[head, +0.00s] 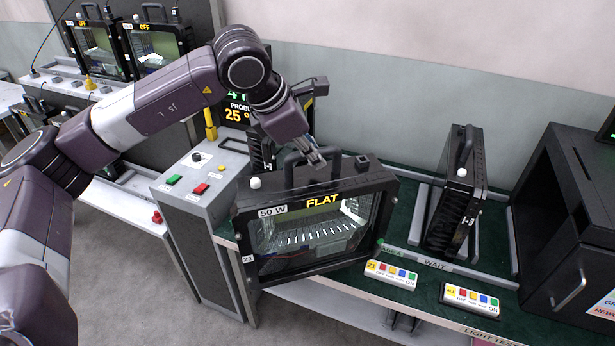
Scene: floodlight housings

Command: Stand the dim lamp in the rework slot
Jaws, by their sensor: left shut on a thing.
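A black floodlight (315,240) marked "50 W" and "21" shows the word "FLAT" above its glass, in the middle of the head view. It is slightly tilted and hangs over the bench's front edge. My left gripper (312,158) comes down from above and is shut on its top handle. The view does not show clearly whether its base touches the bench. A second floodlight (455,195) stands edge-on in the rack by the "WAIT" label. My right gripper is not in view.
A grey control box (190,185) with green and red buttons stands left of the held lamp. Two coloured-button panels (391,275) (469,300) lie along the green bench's (420,300) front. A black cabinet (570,220) blocks the right. Two lamps reading "OFF" (95,48) stand at back left.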

